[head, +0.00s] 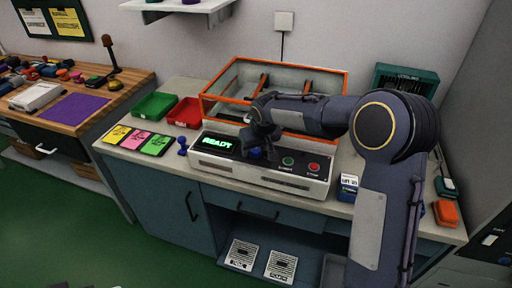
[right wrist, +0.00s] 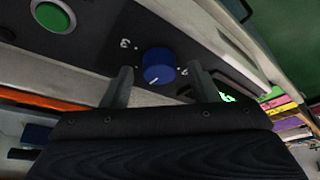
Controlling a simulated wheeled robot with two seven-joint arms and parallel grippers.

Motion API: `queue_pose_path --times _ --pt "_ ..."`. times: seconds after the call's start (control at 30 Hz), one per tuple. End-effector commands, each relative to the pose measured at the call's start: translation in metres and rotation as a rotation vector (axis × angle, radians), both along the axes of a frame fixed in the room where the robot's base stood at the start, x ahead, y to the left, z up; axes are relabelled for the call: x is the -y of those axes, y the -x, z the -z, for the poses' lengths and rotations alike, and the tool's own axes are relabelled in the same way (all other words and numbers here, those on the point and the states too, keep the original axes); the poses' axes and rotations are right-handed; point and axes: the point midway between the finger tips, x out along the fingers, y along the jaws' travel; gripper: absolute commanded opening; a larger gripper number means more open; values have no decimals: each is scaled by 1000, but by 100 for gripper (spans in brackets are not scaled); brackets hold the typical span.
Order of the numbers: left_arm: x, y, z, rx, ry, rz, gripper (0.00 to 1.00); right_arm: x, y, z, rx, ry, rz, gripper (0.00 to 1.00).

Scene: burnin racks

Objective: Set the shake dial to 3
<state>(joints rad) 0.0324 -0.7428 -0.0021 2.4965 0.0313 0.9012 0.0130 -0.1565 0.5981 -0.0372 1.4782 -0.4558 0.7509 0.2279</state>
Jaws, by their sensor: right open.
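The shake dial is a round blue knob (right wrist: 158,66) on the dark front panel in the right wrist view. A white pointer line shows on it, and a numeral 3 is printed beside it. My right gripper (right wrist: 155,85) is open, with one finger on each side of the dial; I cannot tell whether they touch it. In the head view my right gripper (head: 258,143) hangs over the panel and mostly hides the dial. The machine's panel (head: 225,158) shows a lit green READY display (head: 217,143). My left gripper is not in view.
A green button (head: 288,161) and a red button (head: 314,166) sit right of the dial. An orange-framed open box (head: 225,85) stands behind. Green (head: 154,106) and red (head: 185,112) trays and coloured cards (head: 136,139) lie left. A small blue-and-white box (head: 348,187) stands right.

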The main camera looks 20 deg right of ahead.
Motion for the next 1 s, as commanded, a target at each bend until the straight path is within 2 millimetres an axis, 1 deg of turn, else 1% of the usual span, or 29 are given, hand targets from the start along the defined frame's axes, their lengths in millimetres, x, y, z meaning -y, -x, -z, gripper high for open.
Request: queue_pose_path --times 0.07,0.4,0.57,0.73,0.87,1.0 --pt "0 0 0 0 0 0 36 0 0 0 0 0 0 55" --pt "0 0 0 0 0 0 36 0 0 -1 0 0 0 11" --pt "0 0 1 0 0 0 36 0 0 0 0 1 6 11" --pt "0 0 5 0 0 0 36 -1 0 0 0 2 48 11" --pt "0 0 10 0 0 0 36 -2 0 1 1 3 116 11" --pt "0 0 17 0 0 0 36 -3 0 1 1 3 223 11"
